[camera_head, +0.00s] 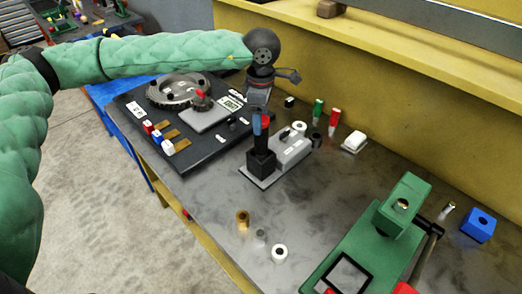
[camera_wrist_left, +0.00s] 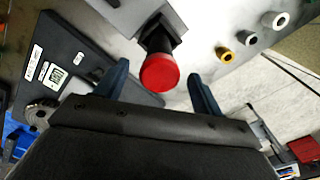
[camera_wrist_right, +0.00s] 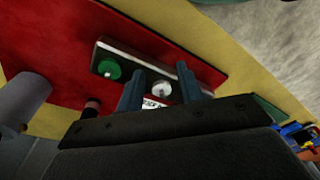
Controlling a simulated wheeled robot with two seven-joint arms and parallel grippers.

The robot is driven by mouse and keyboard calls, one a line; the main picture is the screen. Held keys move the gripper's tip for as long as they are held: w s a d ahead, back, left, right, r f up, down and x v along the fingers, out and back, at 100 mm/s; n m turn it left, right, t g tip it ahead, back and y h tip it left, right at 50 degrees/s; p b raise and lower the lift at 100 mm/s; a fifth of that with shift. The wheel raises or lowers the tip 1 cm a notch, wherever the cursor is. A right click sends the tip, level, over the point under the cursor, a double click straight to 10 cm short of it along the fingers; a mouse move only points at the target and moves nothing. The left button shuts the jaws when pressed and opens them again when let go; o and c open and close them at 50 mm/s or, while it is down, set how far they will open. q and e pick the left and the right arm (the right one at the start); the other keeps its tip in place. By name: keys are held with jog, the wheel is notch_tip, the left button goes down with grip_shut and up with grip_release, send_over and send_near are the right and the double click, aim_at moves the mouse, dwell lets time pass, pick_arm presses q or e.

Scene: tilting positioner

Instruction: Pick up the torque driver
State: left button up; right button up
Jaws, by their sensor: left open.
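What I take to be the torque driver has a round red cap (camera_head: 266,121) and stands upright in a black square holder (camera_head: 261,163). In the left wrist view the red cap (camera_wrist_left: 160,74) faces the camera, between the lines of the two blue fingers. My left gripper (camera_head: 260,124) is open above the holder, its fingers on either side of the cap; I cannot tell whether they touch it.
A black panel (camera_head: 205,145) with a gear lies behind left. Several small cylinders (camera_head: 243,219) stand in front. A green machine (camera_head: 400,205) and blue block (camera_head: 479,224) are at right.

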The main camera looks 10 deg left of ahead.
aim_at(261, 147)
pick_arm(q)
jog(key=shift+f, duration=1.55)
jog(key=shift+w, duration=0.1)
grip_shut()
